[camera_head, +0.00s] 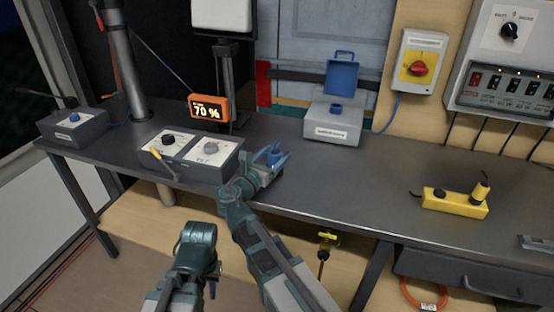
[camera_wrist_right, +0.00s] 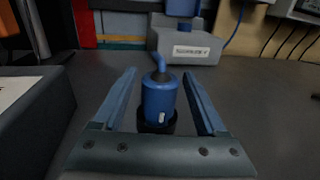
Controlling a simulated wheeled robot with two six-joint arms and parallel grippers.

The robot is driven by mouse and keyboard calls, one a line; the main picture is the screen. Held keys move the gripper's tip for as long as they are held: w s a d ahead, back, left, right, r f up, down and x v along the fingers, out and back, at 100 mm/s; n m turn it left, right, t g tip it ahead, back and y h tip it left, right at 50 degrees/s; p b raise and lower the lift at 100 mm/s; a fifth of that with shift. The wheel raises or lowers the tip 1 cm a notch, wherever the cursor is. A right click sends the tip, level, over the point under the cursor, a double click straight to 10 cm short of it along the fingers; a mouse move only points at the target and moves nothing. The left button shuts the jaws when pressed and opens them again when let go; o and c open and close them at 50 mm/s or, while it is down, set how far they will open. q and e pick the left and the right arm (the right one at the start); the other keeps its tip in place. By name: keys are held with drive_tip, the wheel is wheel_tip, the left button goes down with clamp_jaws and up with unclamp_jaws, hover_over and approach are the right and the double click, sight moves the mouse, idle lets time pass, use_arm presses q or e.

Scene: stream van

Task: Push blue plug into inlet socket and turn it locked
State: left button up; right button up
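The blue plug (camera_wrist_right: 159,98) shows in the right wrist view with a bent blue top and a black ring at its lower end. My right gripper (camera_wrist_right: 160,92) is open, with one finger on each side of the plug and gaps visible between. In the head view the plug (camera_head: 274,155) is partly hidden by my right gripper (camera_head: 270,160), low over the bench. The inlet socket box (camera_head: 332,125) is grey with a raised blue lid (camera_head: 341,77) and a blue round part on top. My left gripper (camera_head: 198,240) is in front of the bench; its fingers are not clear.
A grey control box with knobs (camera_head: 190,152) stands close left of my right gripper. An orange 70 % display (camera_head: 208,108) is behind it. A yellow block (camera_head: 455,203) lies at the right. A red rotary switch (camera_head: 418,68) is on the wall.

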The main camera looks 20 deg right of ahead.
clamp_jaws()
use_arm(q)
drive_tip(key=shift+r, duration=0.15)
use_arm(e)
drive_tip(key=shift+r, duration=0.1)
